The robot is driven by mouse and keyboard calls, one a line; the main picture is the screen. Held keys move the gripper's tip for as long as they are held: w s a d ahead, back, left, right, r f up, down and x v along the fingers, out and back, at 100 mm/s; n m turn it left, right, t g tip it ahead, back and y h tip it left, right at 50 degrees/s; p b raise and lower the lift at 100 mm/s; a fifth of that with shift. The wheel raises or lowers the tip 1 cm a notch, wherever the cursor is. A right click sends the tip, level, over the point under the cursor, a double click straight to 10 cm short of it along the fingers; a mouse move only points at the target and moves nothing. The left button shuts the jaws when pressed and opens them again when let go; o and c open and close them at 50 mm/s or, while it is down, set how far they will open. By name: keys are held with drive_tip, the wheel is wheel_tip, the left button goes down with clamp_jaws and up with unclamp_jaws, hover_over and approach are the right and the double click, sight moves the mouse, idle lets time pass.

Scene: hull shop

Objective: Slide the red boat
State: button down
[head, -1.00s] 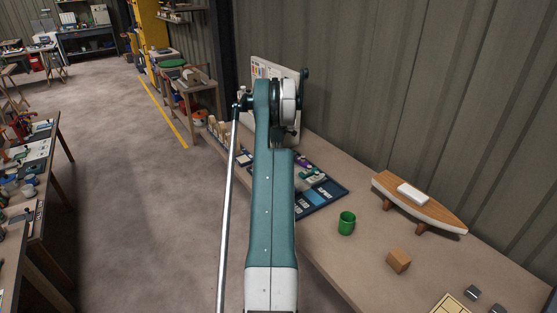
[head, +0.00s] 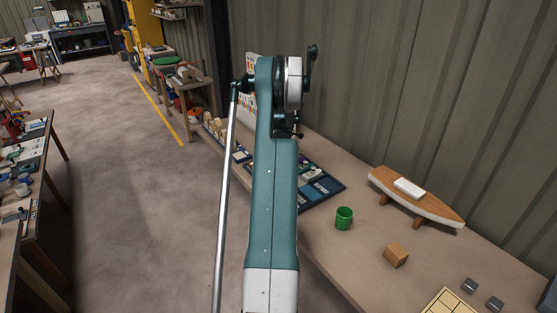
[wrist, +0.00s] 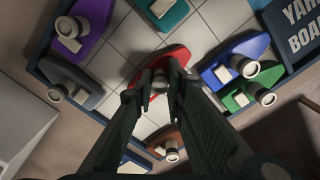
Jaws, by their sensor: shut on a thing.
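The red boat (wrist: 178,53) sits among the tiles of the yard board (wrist: 207,18), near the middle in the wrist view. Its pale round funnel (wrist: 158,82) stands between the fingertips of my gripper (wrist: 160,92). My gripper is shut on the red boat, at that funnel. My fingers cover much of the hull's near side. In the head view the board (head: 326,193) shows at the right of my arm, which hides the red boat.
Around the red boat are a purple boat (wrist: 90,22), a teal boat (wrist: 172,14), a grey boat (wrist: 75,82), a blue boat (wrist: 238,55), a green boat (wrist: 245,92) and an orange boat (wrist: 160,143). A green mug (head: 344,218), wooden block (head: 396,256) and model boat (head: 430,203) stand rightward.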

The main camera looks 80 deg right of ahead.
drive_tip(key=s+a+b, duration=0.2)
drive_tip(key=s+a, duration=1.4)
drive_tip(key=shift+s, duration=0.1)
drive_tip(key=shift+a, duration=0.1)
drive_tip(key=c, duration=2.3)
unclamp_jaws()
drive_tip(key=shift+s+a, duration=0.1)
drive_tip(key=shift+s, duration=0.05)
drive_tip(key=shift+r, duration=0.1)
drive_tip(key=shift+r, duration=0.4)
wheel_tip(320, 180, up, 11)
drive_tip(key=shift+r, duration=0.1)
drive_tip(key=shift+w, duration=0.2)
